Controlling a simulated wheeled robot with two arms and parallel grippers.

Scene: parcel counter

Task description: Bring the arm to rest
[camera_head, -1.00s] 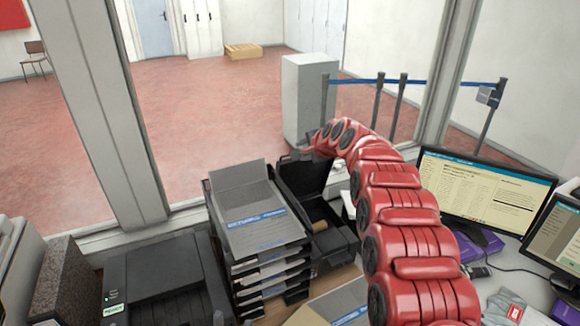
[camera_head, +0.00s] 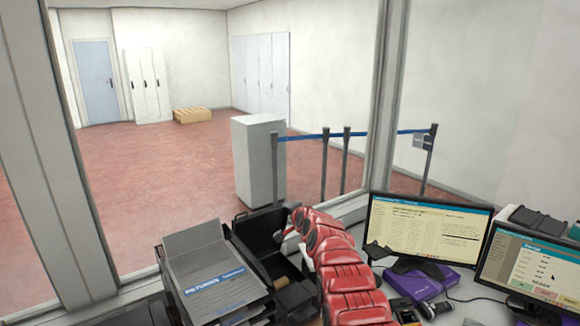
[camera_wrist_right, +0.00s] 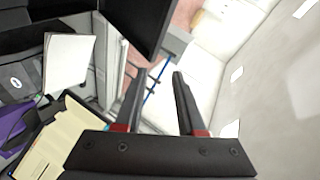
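My red right arm (camera_head: 345,275) rises from the bottom of the head view and bends over beside the black tray; its gripper cannot be made out there. In the right wrist view my right gripper (camera_wrist_right: 159,74) has its two dark fingers apart, with nothing between them. Beyond the fingers a dark panel (camera_wrist_right: 140,22), the pale room and a blue barrier strap show, tilted. My left gripper is in neither view.
Close around the arm are a document tray stack (camera_head: 212,283), an open black tray (camera_head: 262,243) with a small brown item, and a monitor (camera_head: 425,232). A second monitor (camera_head: 530,268) stands at the right. Window posts (camera_head: 388,100) and a sill lie behind.

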